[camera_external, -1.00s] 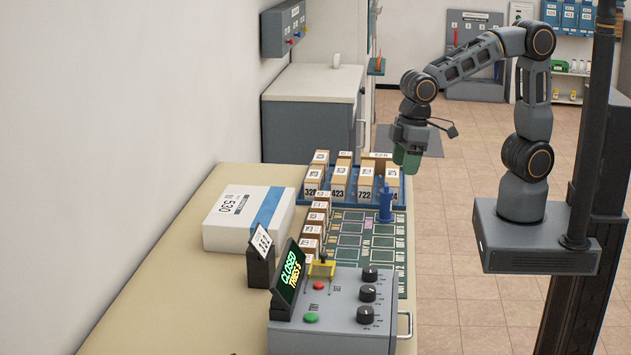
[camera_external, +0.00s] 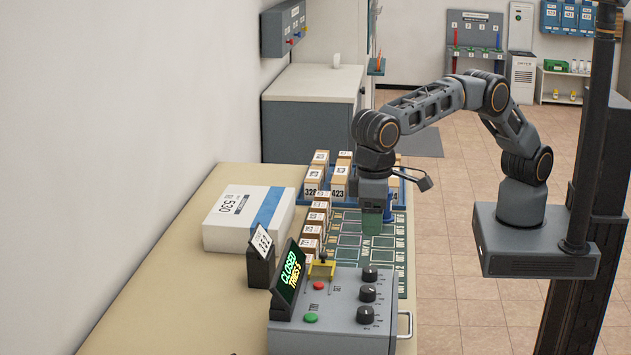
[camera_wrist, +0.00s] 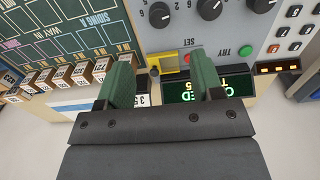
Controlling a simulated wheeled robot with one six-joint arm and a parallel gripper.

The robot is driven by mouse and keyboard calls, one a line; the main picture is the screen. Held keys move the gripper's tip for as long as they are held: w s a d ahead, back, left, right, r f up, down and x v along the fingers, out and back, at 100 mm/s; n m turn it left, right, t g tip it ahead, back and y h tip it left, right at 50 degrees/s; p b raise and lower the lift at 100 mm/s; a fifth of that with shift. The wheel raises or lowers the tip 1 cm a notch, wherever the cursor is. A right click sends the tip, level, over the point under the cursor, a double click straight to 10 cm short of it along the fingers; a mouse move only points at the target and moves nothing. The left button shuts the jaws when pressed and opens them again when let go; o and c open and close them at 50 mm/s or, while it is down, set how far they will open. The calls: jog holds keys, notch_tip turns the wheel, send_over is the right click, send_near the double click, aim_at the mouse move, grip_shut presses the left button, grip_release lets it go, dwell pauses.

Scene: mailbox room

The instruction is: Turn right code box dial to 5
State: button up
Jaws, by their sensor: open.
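The grey code box (camera_external: 335,335) stands at the near end of the table, with three black dials along its right side in the external view. The dial nearest the green board, the right one seen from my side, is the far dial (camera_external: 370,273); it also shows at the top of the wrist view (camera_wrist: 159,15). The middle dial (camera_external: 367,293) and near dial (camera_external: 365,314) follow. The code box display (camera_external: 289,272) reads "CLOSED" and "TRIES 5". My gripper (camera_external: 372,224) is open and empty, pointing down above the green board, beyond and apart from the dials.
A yellow lever piece (camera_external: 321,267), a red button (camera_external: 318,286) and a green button (camera_external: 311,318) sit on the code box. Several small boxes (camera_external: 312,230) line the green board (camera_external: 350,247). A white parcel (camera_external: 235,218) and small sign (camera_external: 261,262) stand left.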

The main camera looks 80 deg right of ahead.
aim_at(370, 269)
notch_tip(370, 269, down, 12)
jog(key=shift+r+p, duration=0.2)
jog(key=shift+p, duration=0.6)
jog(key=shift+c, duration=0.2)
jog(key=c, duration=0.9)
